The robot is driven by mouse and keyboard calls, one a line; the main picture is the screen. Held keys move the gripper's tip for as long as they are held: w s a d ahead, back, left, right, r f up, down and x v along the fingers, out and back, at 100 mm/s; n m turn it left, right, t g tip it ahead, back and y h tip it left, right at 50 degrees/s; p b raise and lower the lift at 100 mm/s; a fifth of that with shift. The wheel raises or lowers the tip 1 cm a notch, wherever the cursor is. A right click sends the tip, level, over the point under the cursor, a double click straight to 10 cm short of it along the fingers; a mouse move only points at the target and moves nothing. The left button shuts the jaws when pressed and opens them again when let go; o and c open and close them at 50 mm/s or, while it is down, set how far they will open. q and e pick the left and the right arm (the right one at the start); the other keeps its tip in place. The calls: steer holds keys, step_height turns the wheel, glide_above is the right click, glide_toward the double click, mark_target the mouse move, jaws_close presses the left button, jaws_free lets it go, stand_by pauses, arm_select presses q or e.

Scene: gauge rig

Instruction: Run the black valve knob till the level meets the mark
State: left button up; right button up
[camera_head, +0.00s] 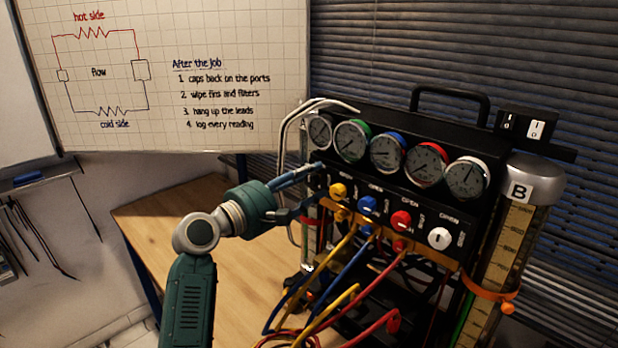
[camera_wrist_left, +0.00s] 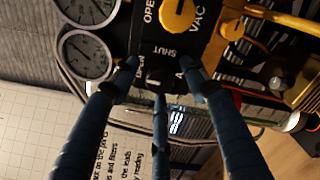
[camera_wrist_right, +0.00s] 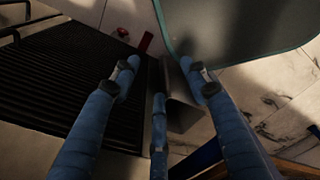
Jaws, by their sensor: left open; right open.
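The gauge rig (camera_head: 430,130) stands on the wooden bench, with a row of round dials above coloured knobs. In the left wrist view the black valve knob (camera_wrist_left: 159,79) sits near the panel letters OPEN, SHUT and A. My left gripper (camera_head: 318,180) is open, its blue fingers spread around that knob; I cannot tell whether they touch it. In the head view the gripper hides the knob. Tube B (camera_head: 505,245) has a scale and an orange band (camera_head: 487,291); a green strip shows low down. Another tube (camera_head: 309,240) at the left is mostly hidden. My right gripper (camera_wrist_right: 160,75) is open and empty.
Yellow, blue and red hoses (camera_head: 345,268) hang in front of the rig. Yellow (camera_head: 338,190), blue (camera_head: 367,205), red (camera_head: 401,219) and white (camera_head: 439,238) knobs line the panel. The bench (camera_head: 185,215) is clear at left. A whiteboard (camera_head: 165,75) stands behind.

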arm_select(q)
steer(key=shift+w+d, duration=0.15)
steer(key=shift+d, duration=0.05)
jaws_close()
steer(key=shift+m, duration=0.3)
steer(key=m+b, duration=0.1)
steer(key=m, duration=0.2)
steer(key=shift+f, duration=0.15)
steer(key=m+b, duration=0.2)
steer(key=m, duration=0.3)
steer(key=m+b, duration=0.2)
steer(key=m, duration=0.3)
steer(key=shift+b, duration=0.35)
steer(key=shift+m+b, duration=0.85)
steer(key=shift+m, duration=1.15)
